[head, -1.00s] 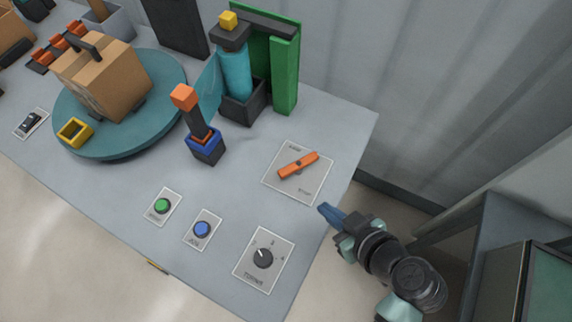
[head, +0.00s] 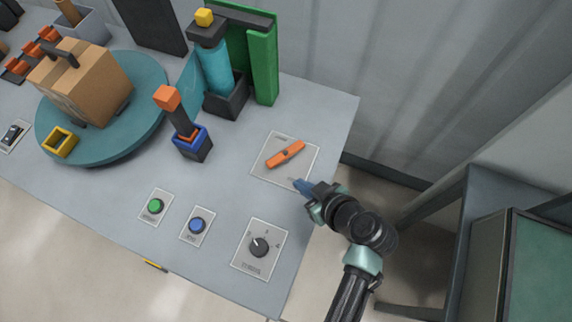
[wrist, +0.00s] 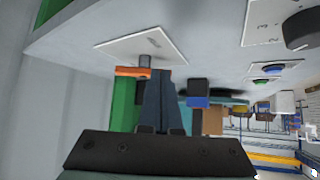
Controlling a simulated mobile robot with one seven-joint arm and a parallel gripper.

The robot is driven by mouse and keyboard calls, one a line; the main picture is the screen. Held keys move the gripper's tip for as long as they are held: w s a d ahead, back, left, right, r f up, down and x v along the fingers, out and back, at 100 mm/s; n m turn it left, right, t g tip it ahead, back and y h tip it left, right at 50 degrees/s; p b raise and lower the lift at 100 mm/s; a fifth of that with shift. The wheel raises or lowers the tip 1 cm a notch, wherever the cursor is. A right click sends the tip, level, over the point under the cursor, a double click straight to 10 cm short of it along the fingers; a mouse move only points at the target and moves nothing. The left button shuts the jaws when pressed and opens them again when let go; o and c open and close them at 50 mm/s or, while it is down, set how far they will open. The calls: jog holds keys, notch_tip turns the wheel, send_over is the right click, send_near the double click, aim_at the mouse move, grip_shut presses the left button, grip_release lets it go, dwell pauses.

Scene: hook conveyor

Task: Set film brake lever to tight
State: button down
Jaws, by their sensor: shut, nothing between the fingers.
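The film brake lever (head: 286,154) is an orange bar on a white label plate (head: 269,172) near the table's right edge. In the head view it slants, its right end toward the back. In the wrist view the orange lever (wrist: 132,72) shows just left of the fingertips, on a grey post under the plate (wrist: 170,46). My gripper (head: 299,185) is shut and empty, with blue fingers at the plate's front right corner, apart from the lever in the head view. The fingers show in the wrist view (wrist: 159,85). The plate's lettering is too small to read.
A black rotary knob (head: 259,246), a blue button (head: 197,225) and a green button (head: 155,206) lie in front. A blue-based orange-topped stick (head: 193,142), a teal bottle (head: 215,69) and a box on a turntable (head: 150,100) stand left. Bare tabletop surrounds the plate.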

aim_at(268, 162)
jog(key=x, duration=0.3)
jog(key=shift+w+a+r+p, duration=0.1)
jog(key=shift+w+a+p, duration=0.65)
jog(key=shift+w, duration=0.35)
jog(key=shift+w+a, duration=0.45)
jog(key=shift+w, duration=0.1)
jog(key=shift+a+m+t+h+p, duration=0.45)
jog(key=shift+m+h+p, duration=0.15)
jog(key=shift+m, duration=0.3)
jog(key=shift+a+m+h, duration=0.2)
jog(key=shift+m+h, duration=0.1)
jog(key=shift+m, duration=0.1)
jog(key=shift+w+a+m+t+h+p, duration=0.2)
jog(key=shift+a+m+t+h+p, duration=0.25)
jog(key=shift+m+h+p, duration=0.5)
jog(key=shift+w+a+b, duration=0.55)
jog(key=shift+a, duration=0.3)
jog(key=shift+w+a, duration=0.3)
jog(key=shift+w, duration=0.15)
jog(key=shift+w+b, duration=0.1)
jog(key=shift+b, duration=0.2)
